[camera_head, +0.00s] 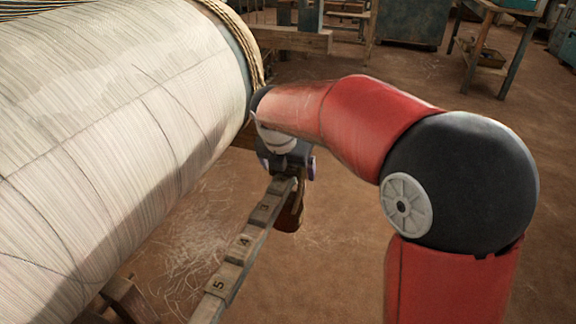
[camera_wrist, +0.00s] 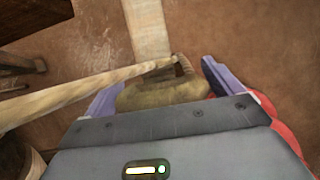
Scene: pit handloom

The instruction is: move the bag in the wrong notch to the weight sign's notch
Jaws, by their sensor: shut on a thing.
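My gripper (camera_head: 286,166) is at the far end of the notched bar (camera_head: 262,215), below my red arm. In the wrist view my gripper (camera_wrist: 163,80) has its purple fingers on both sides of an olive-brown bag (camera_wrist: 162,95) and is shut on it. The bag's lower part is hidden by the gripper body. The bar (camera_wrist: 148,28) runs up from the bag in the wrist view. Its blocks carry numbers, with 5 and 4 readable in the head view. A brown piece (camera_head: 290,214) hangs beside the bar; I cannot tell whether it is the bag. No weight sign can be made out.
The large warp-covered roll (camera_head: 110,130) fills the left, close beside the bar, with rope (camera_head: 240,40) around its end. A pale pole-like piece (camera_wrist: 85,92) crosses toward the bag. Benches (camera_head: 490,40) stand far back. Open dirt floor (camera_head: 335,250) lies right of the bar.

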